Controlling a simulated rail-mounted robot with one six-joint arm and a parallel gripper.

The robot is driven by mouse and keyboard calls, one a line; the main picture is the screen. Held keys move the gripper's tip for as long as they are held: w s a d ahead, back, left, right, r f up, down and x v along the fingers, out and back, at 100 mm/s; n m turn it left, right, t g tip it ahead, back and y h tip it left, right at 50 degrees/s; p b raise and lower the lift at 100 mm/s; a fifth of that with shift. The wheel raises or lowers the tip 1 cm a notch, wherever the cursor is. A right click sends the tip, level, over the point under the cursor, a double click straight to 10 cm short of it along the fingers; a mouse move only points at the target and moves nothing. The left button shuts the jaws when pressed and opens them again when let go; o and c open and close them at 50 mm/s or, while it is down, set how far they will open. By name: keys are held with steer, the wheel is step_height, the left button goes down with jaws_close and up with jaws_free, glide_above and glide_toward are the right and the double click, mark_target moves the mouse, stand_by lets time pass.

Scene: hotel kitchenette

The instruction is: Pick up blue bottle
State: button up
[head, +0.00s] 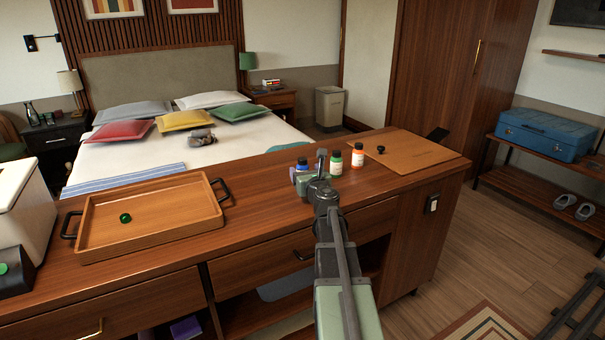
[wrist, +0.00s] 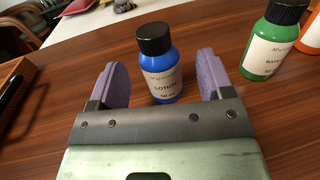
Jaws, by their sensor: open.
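My gripper is open and holds nothing. In the head view the blue bottle (head: 301,167) shows only partly, behind my gripper (head: 312,172).
A green bottle (head: 336,163) and an orange bottle (head: 357,157) stand just right of the blue one. A brown board (head: 405,155) with a small black knob lies further right. A wooden tray (head: 185,190) holding a small green object sits left.

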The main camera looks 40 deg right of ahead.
mark_target(301, 165)
steer(key=x, duration=0.5)
steer(key=shift+a, duration=0.1)
steer(key=c, duration=1)
steer(key=shift+c, duration=0.2)
step_height(301, 165, up, 21)
steer(key=p, duration=2)
steer(key=shift+f, duration=0.25)
